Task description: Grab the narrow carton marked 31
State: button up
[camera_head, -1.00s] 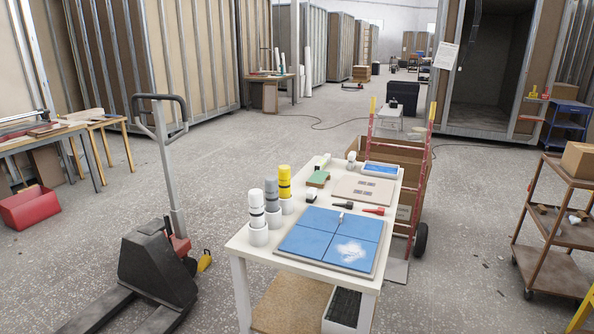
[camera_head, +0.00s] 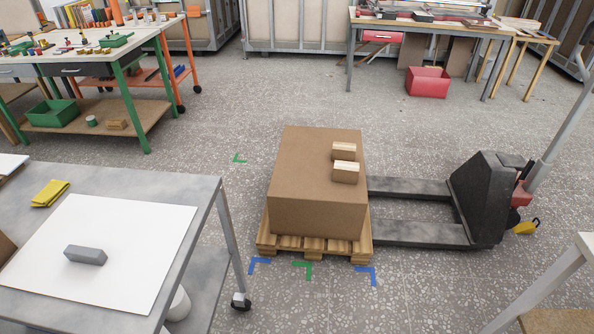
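Two small brown cartons sit on top of a large brown box in the middle of the view. The farther small carton (camera_head: 343,152) and the nearer small carton (camera_head: 345,173) stand close together near the box's right side, each with a paler strip on top. No number is readable on either, so I cannot tell which one is marked 31. The large box (camera_head: 305,180) rests on a wooden pallet (camera_head: 312,248). My gripper is not in view.
A pallet jack (camera_head: 485,200) has its forks toward the pallet from the right. A grey metal table (camera_head: 205,200) with a white sheet (camera_head: 100,250) and a grey block (camera_head: 85,255) stands front left. A green-legged workbench (camera_head: 140,90) is behind. Floor around the pallet is mostly clear.

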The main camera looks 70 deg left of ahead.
aim_at(343, 172)
jog(key=u, duration=1.6)
jog(key=i, duration=2.7)
jog(key=u, duration=1.8)
